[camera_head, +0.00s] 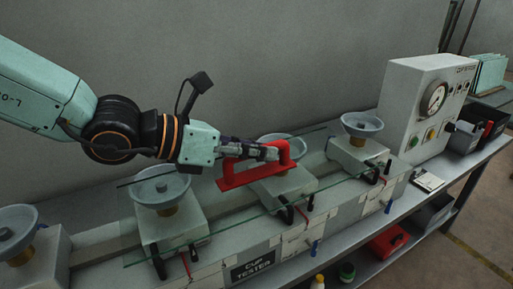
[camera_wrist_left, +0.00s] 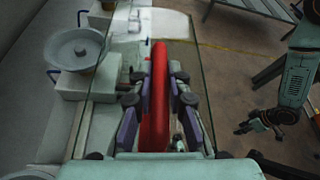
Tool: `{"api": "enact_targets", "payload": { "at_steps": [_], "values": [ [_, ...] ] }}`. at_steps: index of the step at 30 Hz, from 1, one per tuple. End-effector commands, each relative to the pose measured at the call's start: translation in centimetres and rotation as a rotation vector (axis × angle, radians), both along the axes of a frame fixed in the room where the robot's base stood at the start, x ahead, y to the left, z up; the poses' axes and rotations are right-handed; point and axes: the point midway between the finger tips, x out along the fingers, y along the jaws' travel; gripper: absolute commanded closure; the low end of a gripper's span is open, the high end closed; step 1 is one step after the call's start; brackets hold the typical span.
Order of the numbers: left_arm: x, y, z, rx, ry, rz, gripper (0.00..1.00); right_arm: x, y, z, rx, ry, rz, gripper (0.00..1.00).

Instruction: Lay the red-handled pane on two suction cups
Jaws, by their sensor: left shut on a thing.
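The clear glass pane (camera_head: 228,208) spans the second and third suction cups from the left, roughly level. I cannot tell whether it touches them. Its red handle (camera_head: 232,183) stands up from its middle. My left gripper (camera_head: 262,152) is shut on the top bar of the handle. In the left wrist view, the handle (camera_wrist_left: 159,95) runs between the fingers and the pane (camera_wrist_left: 130,58) lies beyond. The second cup (camera_head: 160,188) and third cup (camera_head: 276,148) show through or beside the glass. My right gripper (camera_wrist_left: 262,122) shows small at the right of the left wrist view; its jaw state is unclear.
Another cup (camera_head: 362,124) stands uncovered to the right, and one (camera_head: 15,228) at the far left. A gauge box (camera_head: 415,100) stands at the bench's right end, near black bins (camera_head: 464,138) and stacked panes (camera_head: 488,74). A wall runs behind.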

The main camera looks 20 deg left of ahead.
Motion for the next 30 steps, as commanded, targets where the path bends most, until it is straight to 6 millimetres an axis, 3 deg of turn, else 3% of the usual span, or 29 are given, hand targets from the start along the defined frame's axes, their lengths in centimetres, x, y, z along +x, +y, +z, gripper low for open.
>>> {"api": "enact_targets", "payload": {
  "at_steps": [11,30],
  "values": [
    [0.0,0.3,0.3,-0.007,-0.008,-0.001,1.0,0.0,0.0,-0.2,0.0,0.0,0.0,0.6],
    [3.2,3.5,-0.1,-0.005,-0.01,-0.001,1.0,0.0,0.0,-2.0,0.0,0.0,0.0,0.6]
  ]
}}
